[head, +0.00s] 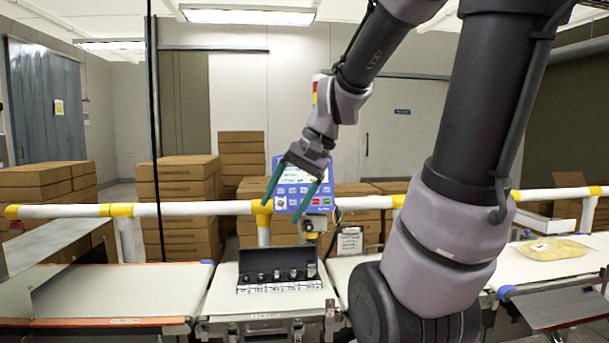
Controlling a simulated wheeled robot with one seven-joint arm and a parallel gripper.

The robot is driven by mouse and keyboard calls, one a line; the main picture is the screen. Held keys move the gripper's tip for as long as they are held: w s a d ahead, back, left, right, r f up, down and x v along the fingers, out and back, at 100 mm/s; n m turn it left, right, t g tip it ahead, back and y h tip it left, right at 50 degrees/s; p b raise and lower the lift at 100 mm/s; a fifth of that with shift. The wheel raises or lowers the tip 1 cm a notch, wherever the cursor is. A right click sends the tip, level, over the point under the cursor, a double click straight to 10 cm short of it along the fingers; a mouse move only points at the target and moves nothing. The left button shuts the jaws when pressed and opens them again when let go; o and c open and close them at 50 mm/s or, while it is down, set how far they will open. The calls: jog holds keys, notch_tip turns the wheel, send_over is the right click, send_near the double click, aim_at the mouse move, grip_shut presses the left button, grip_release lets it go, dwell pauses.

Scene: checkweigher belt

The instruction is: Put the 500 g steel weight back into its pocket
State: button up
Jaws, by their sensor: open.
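An open dark weight case (255,256) stands on the middle belt section, its lid raised at the back. Several steel weights (293,274) sit in a row in it; the one at the right end (311,271) looks largest. Their markings are too small to read, so I cannot tell which is the 500 g weight, or whether any pocket is empty. My gripper (282,211) has two green fingers, spread apart with nothing between them. It hangs above and behind the case in the picture, in front of the blue display panel, touching nothing that I can see.
The blue display panel (303,188) and a white and yellow rail (180,209) run behind the belts. A left belt (120,290) is clear. A yellowish bag (555,249) lies on the right belt. Cardboard boxes (180,190) are stacked behind. My arm hides part of the right side.

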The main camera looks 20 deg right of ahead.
jog(key=s+d+r+n+t+h, duration=0.2)
jog(key=s+r+t, duration=0.2)
jog(key=r, duration=0.2)
jog(key=shift+d+h, duration=0.3)
jog(key=shift+d, duration=0.1)
jog(key=shift+w, duration=0.1)
